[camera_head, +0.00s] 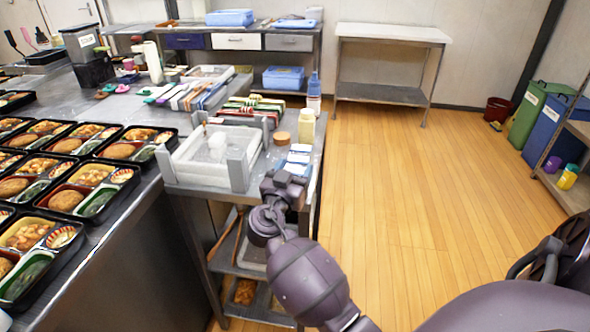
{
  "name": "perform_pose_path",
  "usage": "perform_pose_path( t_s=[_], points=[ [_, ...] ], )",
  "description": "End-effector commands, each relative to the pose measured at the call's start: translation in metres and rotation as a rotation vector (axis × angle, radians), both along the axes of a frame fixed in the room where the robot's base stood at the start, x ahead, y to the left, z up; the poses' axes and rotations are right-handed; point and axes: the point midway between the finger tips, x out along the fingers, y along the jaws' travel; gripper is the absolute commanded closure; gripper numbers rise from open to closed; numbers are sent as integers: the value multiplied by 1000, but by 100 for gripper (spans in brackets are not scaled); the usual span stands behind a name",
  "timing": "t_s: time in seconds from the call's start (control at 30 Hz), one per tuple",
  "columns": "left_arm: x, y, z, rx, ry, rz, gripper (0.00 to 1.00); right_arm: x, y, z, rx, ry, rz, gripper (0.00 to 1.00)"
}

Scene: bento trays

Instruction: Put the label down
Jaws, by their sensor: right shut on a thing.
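My right gripper (285,185) is over the front right corner of the steel side table (318,135), seen from behind. It is shut on the label, but its wrist and fingers hide the held label, so I cannot tell whether it touches the table. Several small white and blue labels (299,157) lie on the table just beyond the gripper. My left gripper is not in view.
Beyond the labels are a round brown lid (282,138), a cream jar (307,125) and a blue-white bottle (314,94). Filled bento trays (125,175) cover the left counter. Wooden floor at right is clear.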

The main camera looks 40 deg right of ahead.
Motion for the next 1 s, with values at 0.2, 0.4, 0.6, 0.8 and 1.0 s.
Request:
perform_pose_path(
  t_s=[0.2,0.4,0.6,0.8,1.0],
  points=[
    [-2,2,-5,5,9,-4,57,0,0,-6,0,2,0,36],
    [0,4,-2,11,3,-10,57,0,0,-4,0,0,0,12],
    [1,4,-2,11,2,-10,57,0,0,-4,0,0,0,12],
    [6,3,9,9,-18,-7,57,0,0,1,-1,-3,-1,12],
    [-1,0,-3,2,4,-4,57,-14,27,-15,2,6,1,12]
  ],
)
